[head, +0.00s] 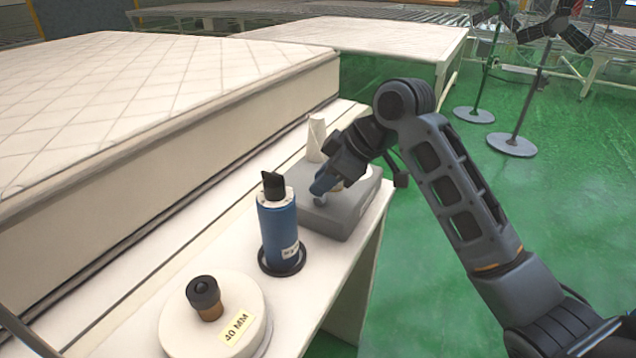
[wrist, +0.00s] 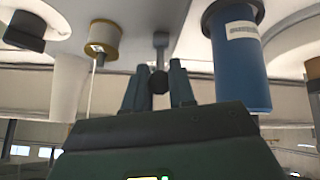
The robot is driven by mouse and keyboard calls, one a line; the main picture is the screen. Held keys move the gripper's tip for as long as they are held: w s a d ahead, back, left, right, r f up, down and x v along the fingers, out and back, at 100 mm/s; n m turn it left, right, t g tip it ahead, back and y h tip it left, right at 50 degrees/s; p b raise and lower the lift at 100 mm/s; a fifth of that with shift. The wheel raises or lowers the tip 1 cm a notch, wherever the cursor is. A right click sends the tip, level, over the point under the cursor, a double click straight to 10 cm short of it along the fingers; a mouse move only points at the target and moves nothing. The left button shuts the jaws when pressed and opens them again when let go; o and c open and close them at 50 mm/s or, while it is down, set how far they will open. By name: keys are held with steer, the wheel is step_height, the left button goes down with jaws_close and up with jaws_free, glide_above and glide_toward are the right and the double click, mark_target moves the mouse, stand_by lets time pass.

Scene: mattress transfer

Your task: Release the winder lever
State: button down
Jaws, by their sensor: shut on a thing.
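The winder is a grey box (head: 345,218) on the white side table, beside the mattress. My gripper (head: 323,188) reaches down over its near left side in the head view, where the arm hides much of the box top. In the wrist view my gripper's two fingers (wrist: 155,85) stand on either side of the dark knob of the winder lever (wrist: 159,55), a grey stem. The gripper is shut on the lever. A yellow spool (wrist: 103,38) with a pale thread is beside the lever in the wrist view.
A blue cylinder (head: 277,237) with a black top stands close to the winder. A white cone (head: 316,138) is behind my gripper. A round white base marked 40 MM (head: 235,322) sits nearer. The quilted mattress (head: 130,85) borders the table (head: 212,237); green floor (head: 420,290) lies right.

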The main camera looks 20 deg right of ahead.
steer(key=shift+s+d+f+t+y+b, duration=0.15)
steer(key=shift+s+d+t+y+b, duration=0.1)
steer(key=shift+t+y+b, duration=0.3)
steer(key=shift+s+d+f+t+y+b, duration=0.15)
steer(key=shift+s+t+y+b, duration=0.15)
steer(key=shift+t+b, duration=0.3)
steer(key=shift+r, duration=0.1)
steer(key=c, duration=1)
jaws_free()
steer(key=shift+v, duration=3.9)
